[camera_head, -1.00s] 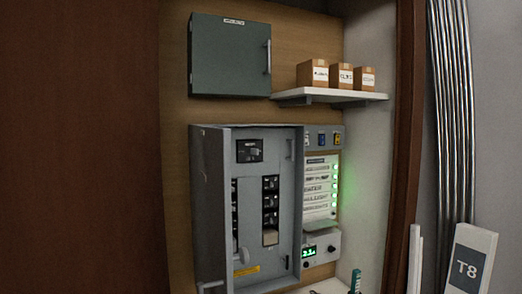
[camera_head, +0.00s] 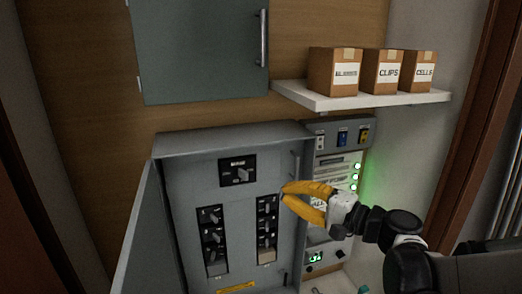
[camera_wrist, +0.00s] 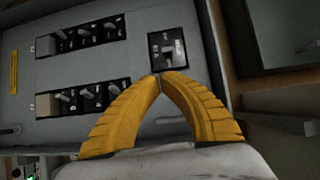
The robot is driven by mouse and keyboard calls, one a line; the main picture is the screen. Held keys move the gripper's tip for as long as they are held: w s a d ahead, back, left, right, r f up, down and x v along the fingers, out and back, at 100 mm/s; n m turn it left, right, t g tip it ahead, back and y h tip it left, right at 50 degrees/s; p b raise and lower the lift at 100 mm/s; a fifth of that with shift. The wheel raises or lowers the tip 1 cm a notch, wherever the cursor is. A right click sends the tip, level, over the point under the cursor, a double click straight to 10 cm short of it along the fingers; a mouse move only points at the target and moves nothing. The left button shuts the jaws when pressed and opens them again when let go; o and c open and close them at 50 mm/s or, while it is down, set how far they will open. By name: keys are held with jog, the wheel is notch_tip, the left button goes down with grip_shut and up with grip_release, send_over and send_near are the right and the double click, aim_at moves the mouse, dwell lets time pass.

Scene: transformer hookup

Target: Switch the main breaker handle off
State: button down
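The main breaker handle (camera_head: 240,175) is a small grey lever on a black plate at the top middle of the open grey breaker panel (camera_head: 200,150). It also shows in the wrist view (camera_wrist: 167,50), just beyond my fingertips. My gripper (camera_head: 284,192) has yellow fingers. It is in front of the panel's right side, right of and slightly below the main breaker, apart from it. In the wrist view the fingertips (camera_wrist: 161,76) meet with nothing visible between them. Two columns of smaller breakers, left (camera_head: 212,240) and right (camera_head: 266,228), sit below the main breaker.
The panel door (camera_head: 150,240) stands open at the left. A dark green cabinet (camera_head: 200,50) hangs above. A white shelf (camera_head: 380,101) with three labelled boxes is at upper right. A unit with green lights (camera_head: 355,177) stands right of the panel, partly behind my gripper.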

aim_at(246, 180)
jog(key=x, duration=1)
jog(key=shift+r+p, duration=0.45)
jog(key=shift+r, duration=0.2)
jog(key=shift+s+a+m+t+h+b, duration=0.15)
jog(key=shift+s+m+t+h+b, duration=0.1)
jog(key=shift+m+t+h, duration=0.5)
jog(key=shift+s+a+m+t+h+b, duration=0.15)
jog(key=shift+s+m+t+h+b, duration=0.1)
jog(key=shift+m+t+h, duration=0.5)
jog(key=shift+s+a+b, duration=0.4)
jog(key=shift+s+b, duration=0.05)
jog(key=shift+s, duration=0.05)
jog(key=shift+s+a, duration=0.2)
jog(key=shift+a, duration=0.05)
jog(key=shift+s+a, duration=0.1)
dwell(1.5)
